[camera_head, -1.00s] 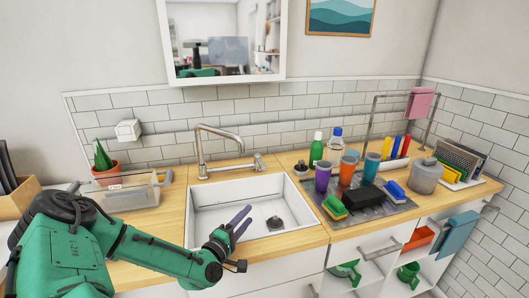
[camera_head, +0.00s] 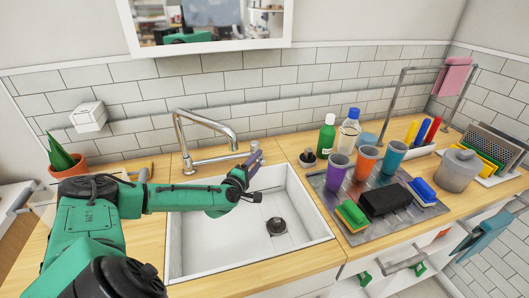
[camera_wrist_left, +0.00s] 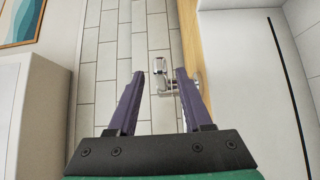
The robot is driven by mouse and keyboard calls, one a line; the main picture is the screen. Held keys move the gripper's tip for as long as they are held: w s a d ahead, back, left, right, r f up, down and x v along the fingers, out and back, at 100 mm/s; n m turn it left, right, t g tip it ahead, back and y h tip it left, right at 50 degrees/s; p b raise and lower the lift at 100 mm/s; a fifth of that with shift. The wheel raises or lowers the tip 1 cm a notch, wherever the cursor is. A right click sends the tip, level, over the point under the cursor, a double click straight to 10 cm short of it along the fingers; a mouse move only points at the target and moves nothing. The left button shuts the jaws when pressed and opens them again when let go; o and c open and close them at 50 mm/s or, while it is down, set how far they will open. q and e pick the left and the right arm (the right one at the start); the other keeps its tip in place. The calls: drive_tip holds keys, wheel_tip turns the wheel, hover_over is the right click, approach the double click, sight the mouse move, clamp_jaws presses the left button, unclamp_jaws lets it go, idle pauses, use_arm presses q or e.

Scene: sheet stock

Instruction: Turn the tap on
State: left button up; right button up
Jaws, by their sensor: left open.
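The chrome tap (camera_head: 178,135) stands behind the white sink (camera_head: 176,240), its curved spout reaching right over the basin. Its side handle, at the right end of the tap's horizontal body, is partly hidden behind my left gripper (camera_head: 256,158) in the head view. My left gripper is open, its purple fingers pointing up at the handle end. In the left wrist view the chrome tap handle (camera_wrist_left: 160,68) shows between the two open fingertips (camera_wrist_left: 160,76). I cannot tell whether the fingers touch it. My right gripper is not in view.
Right of the sink, a grey mat (camera_head: 350,232) holds cups, sponges and a black block. A green bottle (camera_head: 327,135) and a clear bottle (camera_head: 348,130) stand behind it. A dark stopper (camera_head: 308,158) sits near the tap.

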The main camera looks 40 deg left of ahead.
use_arm(q)
drive_tip(key=w, duration=0.2)
drive_tip(key=w+a, duration=0.1)
drive_tip(key=w, duration=0.2)
drive_tip(key=shift+w+a+f, duration=0.15)
drive_tip(key=shift+w, duration=0.2)
drive_tip(key=shift+c, duration=0.9)
clamp_jaws()
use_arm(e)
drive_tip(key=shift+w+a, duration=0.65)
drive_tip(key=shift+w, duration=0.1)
use_arm(q)
drive_tip(key=shift+f, duration=0.1)
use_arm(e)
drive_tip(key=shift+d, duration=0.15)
